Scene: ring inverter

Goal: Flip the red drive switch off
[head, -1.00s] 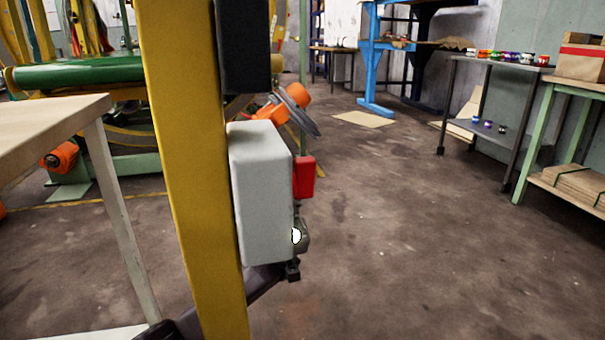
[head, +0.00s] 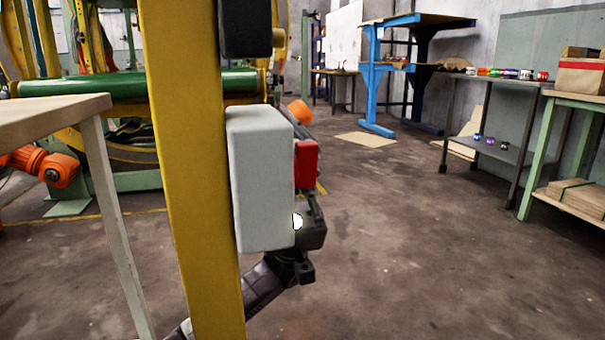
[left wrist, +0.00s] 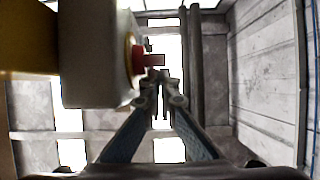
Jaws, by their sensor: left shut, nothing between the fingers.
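The red switch (head: 307,163) sticks out from the right side of a light grey box (head: 258,180) on a yellow post. In the left wrist view, the red switch (left wrist: 153,60) shows side-on, beside the box (left wrist: 92,60). My left gripper (head: 313,198) is just below the switch, its fingers pointing up and partly hidden by the box. In the left wrist view, the left gripper's fingertips (left wrist: 161,76) are together, with nothing between them, close under the switch's outer end. I cannot tell if they touch it. My right gripper is out of view.
The yellow post (head: 190,180) stands left of the box and hides part of my arm. A black box (head: 246,28) is above. A table (head: 50,115) stands at left. A small white round spot (head: 297,221) shows at the grey box's lower right edge.

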